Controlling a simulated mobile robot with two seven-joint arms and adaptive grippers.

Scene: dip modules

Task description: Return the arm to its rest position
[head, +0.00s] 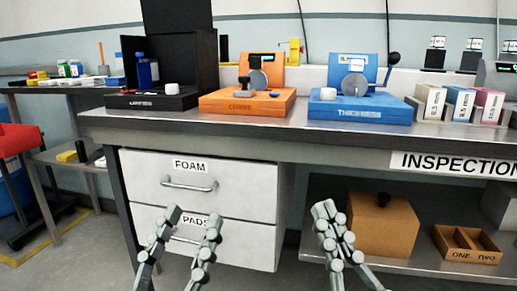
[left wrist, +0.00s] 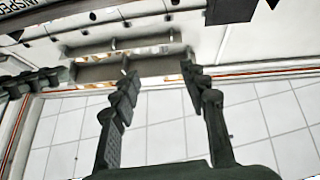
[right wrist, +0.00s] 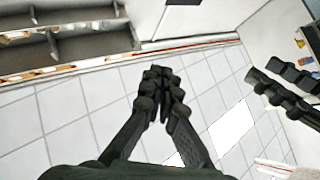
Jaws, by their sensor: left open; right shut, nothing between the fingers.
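My left gripper (head: 190,222) is low in the head view, in front of the drawer cabinet and below the bench top. Its two fingers are apart with nothing between them, as the left wrist view also shows (left wrist: 158,74). My right gripper (head: 330,222) is at the same height, to the right of the cabinet and in front of the lower shelf. Its fingers are closed together and empty, as the right wrist view shows (right wrist: 160,74). Both grippers look clear of the furniture.
The steel bench (head: 270,133) carries a black, an orange (head: 247,103) and a blue station (head: 360,110), plus small boxes. Below are drawers marked FOAM and PADS (head: 153,217), a brown box (head: 383,228) and a two-part tray (head: 468,257). A red bin (head: 18,139) stands left.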

